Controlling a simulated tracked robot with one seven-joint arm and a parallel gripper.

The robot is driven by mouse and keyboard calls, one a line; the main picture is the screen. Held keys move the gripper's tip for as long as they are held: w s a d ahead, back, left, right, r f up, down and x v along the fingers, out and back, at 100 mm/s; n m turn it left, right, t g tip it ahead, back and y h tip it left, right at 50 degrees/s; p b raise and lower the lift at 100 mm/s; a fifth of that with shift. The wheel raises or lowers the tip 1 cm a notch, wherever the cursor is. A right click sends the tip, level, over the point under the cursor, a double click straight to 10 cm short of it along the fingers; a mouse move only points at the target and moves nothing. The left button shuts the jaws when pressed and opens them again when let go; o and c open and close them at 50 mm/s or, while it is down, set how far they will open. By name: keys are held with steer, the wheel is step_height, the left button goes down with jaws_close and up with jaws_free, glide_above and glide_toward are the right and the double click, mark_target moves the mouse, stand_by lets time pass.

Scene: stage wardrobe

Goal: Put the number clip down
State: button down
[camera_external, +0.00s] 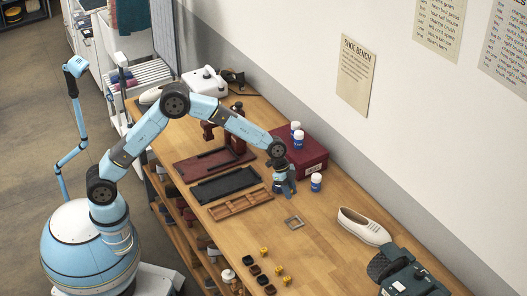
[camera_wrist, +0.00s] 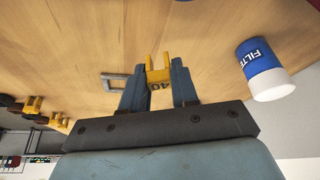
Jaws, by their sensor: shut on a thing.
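My gripper (camera_external: 285,189) is low over the wooden bench, beside the dark red box. In the wrist view my gripper (camera_wrist: 158,84) is shut on a yellow number clip (camera_wrist: 159,70) marked 40, held between the two fingertips. The clip's two prongs point away from the gripper. In the external view I cannot make out the held clip. I cannot tell whether it touches the bench. Other yellow clips (camera_external: 264,251) stand at the front of the bench. They also show at the left of the wrist view (camera_wrist: 33,105).
A blue and white jar (camera_external: 316,182) stands close to the right of my gripper. A grey rectangular frame (camera_external: 293,222) lies in front. A wooden compartment tray (camera_external: 240,205) and a black tray (camera_external: 226,184) lie left. A white shoe (camera_external: 362,226) is farther right. Bare wood surrounds the frame.

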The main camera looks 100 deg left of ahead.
mark_target(291, 204)
steer(key=shift+w+f, duration=0.1)
steer(key=shift+f, duration=1.6)
steer(key=shift+f, duration=0.15)
steer(key=c, duration=0.9)
jaws_free()
steer(key=shift+f, duration=0.15)
steer(key=shift+o, duration=0.2)
